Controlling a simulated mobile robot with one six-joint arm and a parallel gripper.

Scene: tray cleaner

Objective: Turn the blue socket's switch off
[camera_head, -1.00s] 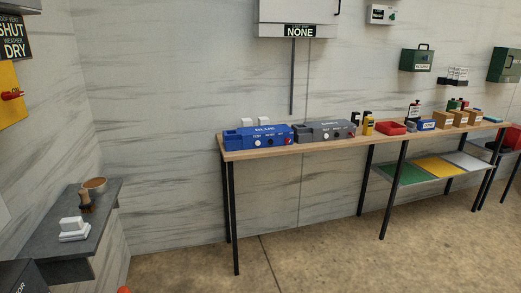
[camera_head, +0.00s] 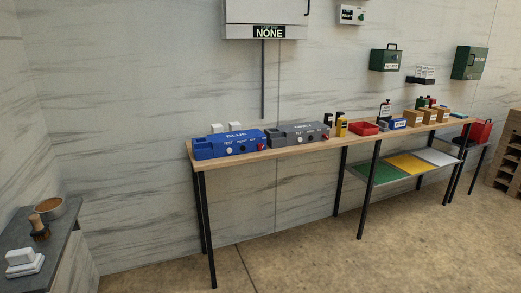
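The blue socket box (camera_head: 228,145) stands at the left end of a long wooden-topped table (camera_head: 270,155) against the wall. Its front shows lettering, a white round button (camera_head: 229,150) and a red round part (camera_head: 261,147) at the right. The state of its switch is too small to tell. A similar grey box (camera_head: 298,134) stands just right of it. My gripper is not in the view.
Red, blue and brown containers fill the table's right part. A lower shelf holds green, yellow and pale trays (camera_head: 440,156). A dark counter (camera_head: 30,240) with a bowl (camera_head: 50,207) stands at lower left. The floor (camera_head: 300,255) before the table is clear.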

